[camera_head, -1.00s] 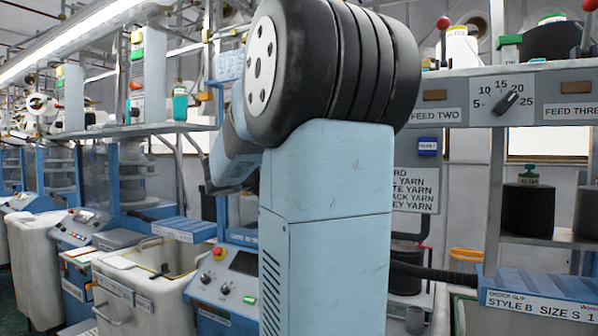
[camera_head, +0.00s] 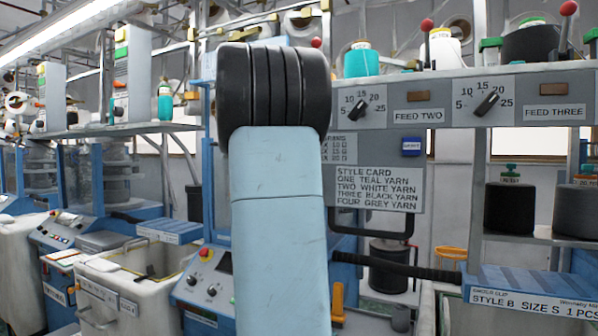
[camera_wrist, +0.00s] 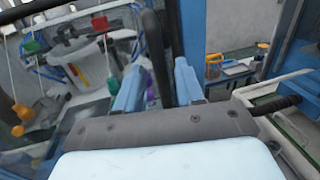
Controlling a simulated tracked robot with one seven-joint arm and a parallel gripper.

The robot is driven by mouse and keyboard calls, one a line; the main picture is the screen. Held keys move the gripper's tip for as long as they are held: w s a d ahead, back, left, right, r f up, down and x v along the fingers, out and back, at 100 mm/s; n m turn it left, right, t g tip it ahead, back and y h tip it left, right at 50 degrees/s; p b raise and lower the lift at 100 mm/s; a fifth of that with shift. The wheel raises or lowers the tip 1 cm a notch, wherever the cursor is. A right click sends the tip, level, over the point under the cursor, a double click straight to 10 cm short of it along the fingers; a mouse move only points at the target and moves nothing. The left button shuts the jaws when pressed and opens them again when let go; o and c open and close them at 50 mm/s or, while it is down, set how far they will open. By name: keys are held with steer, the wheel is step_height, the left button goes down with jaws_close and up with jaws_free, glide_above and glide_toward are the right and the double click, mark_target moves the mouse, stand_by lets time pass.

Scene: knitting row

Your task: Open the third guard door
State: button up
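My gripper (camera_wrist: 157,88) shows in the wrist view as two blue fingers, spread apart. A dark upright bar (camera_wrist: 153,42), which looks like a door handle, stands between the fingers; contact with either finger is unclear. A blue upright frame post (camera_wrist: 219,45) stands just right of the gripper. In the head view my arm covers the middle machine's front, so its guard door and my gripper are hidden there. Another machine's blue-framed guard (camera_head: 106,170) shows at left. I cannot tell from the labels which door is the third.
A white bin (camera_head: 110,283) and control panel (camera_head: 207,283) stand left of my arm. The feed shelf (camera_head: 450,95) with dials and yarn cones runs above.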

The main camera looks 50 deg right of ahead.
steer(key=shift+w+d, duration=0.1)
steer(key=shift+d, duration=1.1)
jaws_close()
